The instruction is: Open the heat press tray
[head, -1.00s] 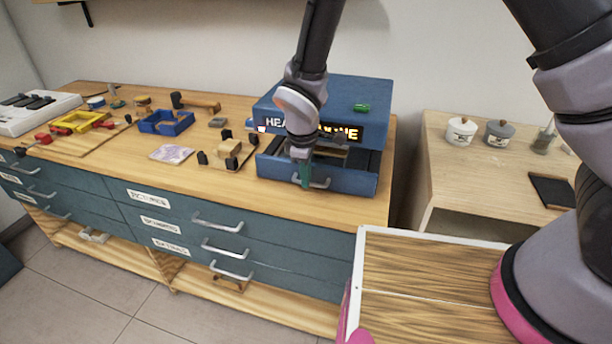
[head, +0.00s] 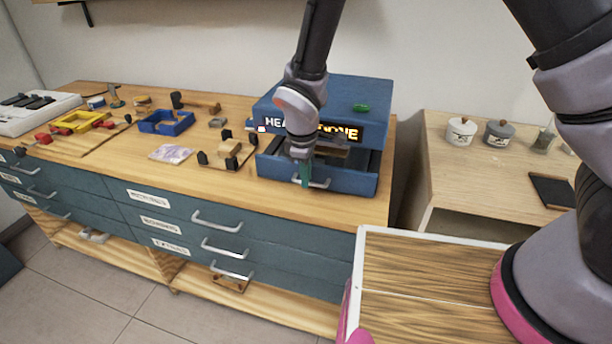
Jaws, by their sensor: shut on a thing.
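The blue heat press (head: 368,95) stands at the right end of the wooden counter. A lit sign on its front is partly hidden by my arm. Its tray (head: 350,181) is a blue drawer low on the front, with a grey handle (head: 320,184). The tray sticks out from the body, and part of its inside shows from above. My gripper (head: 305,178) is in front of the tray and shut on the handle. My wrist covers the left part of the press front.
A small wooden piece with dark clamps (head: 230,150) sits left of the press. A lower side table (head: 440,150) with jars stands at right. Drawer handles line the counter front.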

